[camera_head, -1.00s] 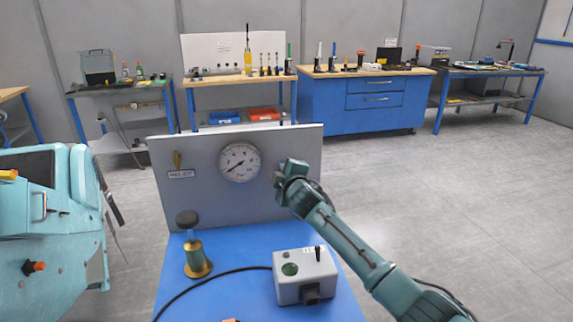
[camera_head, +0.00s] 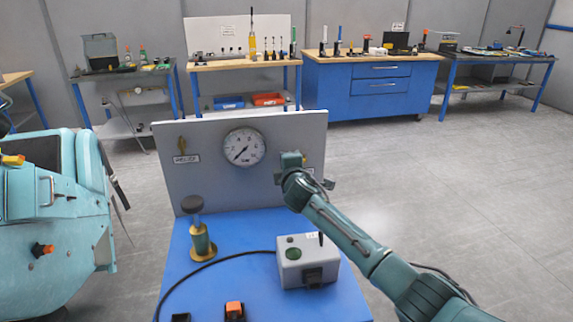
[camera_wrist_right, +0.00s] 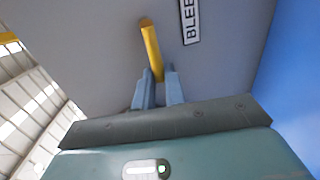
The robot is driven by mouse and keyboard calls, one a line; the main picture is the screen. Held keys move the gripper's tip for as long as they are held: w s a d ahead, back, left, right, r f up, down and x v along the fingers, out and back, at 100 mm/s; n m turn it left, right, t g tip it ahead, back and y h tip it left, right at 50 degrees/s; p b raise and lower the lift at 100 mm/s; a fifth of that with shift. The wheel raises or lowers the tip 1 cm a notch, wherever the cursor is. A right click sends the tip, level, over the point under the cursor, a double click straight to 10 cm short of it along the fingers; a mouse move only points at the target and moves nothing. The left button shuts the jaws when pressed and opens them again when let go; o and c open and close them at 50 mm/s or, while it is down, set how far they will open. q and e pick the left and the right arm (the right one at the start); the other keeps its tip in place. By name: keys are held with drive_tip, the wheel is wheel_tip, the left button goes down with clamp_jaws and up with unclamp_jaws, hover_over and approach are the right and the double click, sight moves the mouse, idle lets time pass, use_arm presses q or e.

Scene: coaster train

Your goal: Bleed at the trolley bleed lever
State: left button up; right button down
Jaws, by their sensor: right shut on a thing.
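The yellow bleed lever (camera_wrist_right: 152,50) shows in the right wrist view, next to a white label (camera_wrist_right: 189,20) reading "BLEE", cut off by the frame edge. My right gripper (camera_wrist_right: 157,86) is shut on the lever's lower end, one finger on each side. In the head view my right gripper (camera_head: 284,172) is against the right part of the grey panel (camera_head: 215,192), and my wrist hides the lever. A round gauge (camera_head: 244,147) sits on the panel, its needle pointing lower left. My left gripper is not in view.
A second lever (camera_head: 182,144), labelled relief, is at the panel's left. A brass valve with a dark knob (camera_head: 198,236) and a grey box (camera_head: 307,262) with a cable stand on the blue trolley top (camera_head: 262,224). A teal vehicle (camera_head: 55,220) stands left. Benches line the back wall.

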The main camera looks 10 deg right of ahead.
drive_tip(key=c, duration=1.5)
unclamp_jaws()
drive_tip(key=shift+o, duration=0.2)
drive_tip(key=s+r, duration=0.2)
drive_tip(key=s, duration=1.1)
drive_tip(key=shift+a+r, duration=0.25)
drive_tip(key=shift+r, duration=0.05)
drive_tip(key=shift+f, duration=0.1)
